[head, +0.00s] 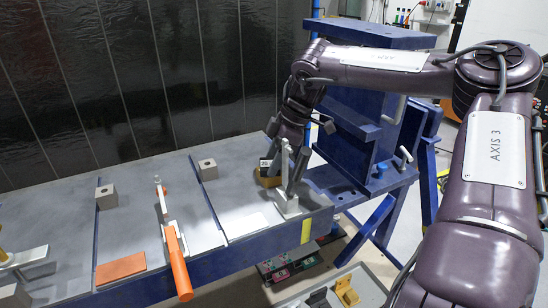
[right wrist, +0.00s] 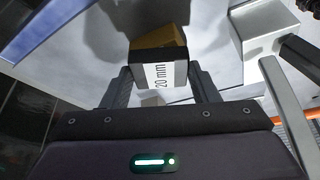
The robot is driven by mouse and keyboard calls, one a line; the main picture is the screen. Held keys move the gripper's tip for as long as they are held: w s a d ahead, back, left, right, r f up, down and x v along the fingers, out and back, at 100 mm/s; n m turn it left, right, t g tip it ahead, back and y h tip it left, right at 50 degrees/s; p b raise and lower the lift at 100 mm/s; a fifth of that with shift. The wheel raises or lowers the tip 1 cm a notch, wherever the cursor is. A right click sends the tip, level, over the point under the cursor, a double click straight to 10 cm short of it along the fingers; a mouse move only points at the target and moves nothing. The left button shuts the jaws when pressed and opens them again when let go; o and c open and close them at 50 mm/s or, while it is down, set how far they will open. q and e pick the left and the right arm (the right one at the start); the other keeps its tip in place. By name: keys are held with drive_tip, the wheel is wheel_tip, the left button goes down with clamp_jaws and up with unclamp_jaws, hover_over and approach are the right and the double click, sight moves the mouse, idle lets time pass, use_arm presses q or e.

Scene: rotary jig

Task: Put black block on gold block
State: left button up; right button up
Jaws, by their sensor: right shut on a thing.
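The black block (right wrist: 150,56) has a white label reading "20 mm". In the right wrist view it sits between the two fingers of my right gripper (right wrist: 162,82), which is shut on it. The gold block (right wrist: 160,30) shows just beyond the black one, lined up with it. In the head view the gold block (head: 267,181) is on the grey table, with the black block (head: 264,164) directly above it. I cannot tell whether the two touch or a thin gap remains. My right gripper (head: 275,164) reaches down there from above. My left gripper is not in view.
A light toggle clamp (head: 287,200) stands close to the right of the blocks. Grey blocks with holes (head: 207,170) (head: 106,196), an orange-handled clamp (head: 177,262) and an orange plate (head: 120,269) are further left. A blue stand (head: 360,120) rises behind on the right.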

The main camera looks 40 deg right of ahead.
drive_tip(key=o, duration=1.3)
drive_tip(key=v, duration=1.2)
drive_tip(key=shift+a+r, duration=0.1)
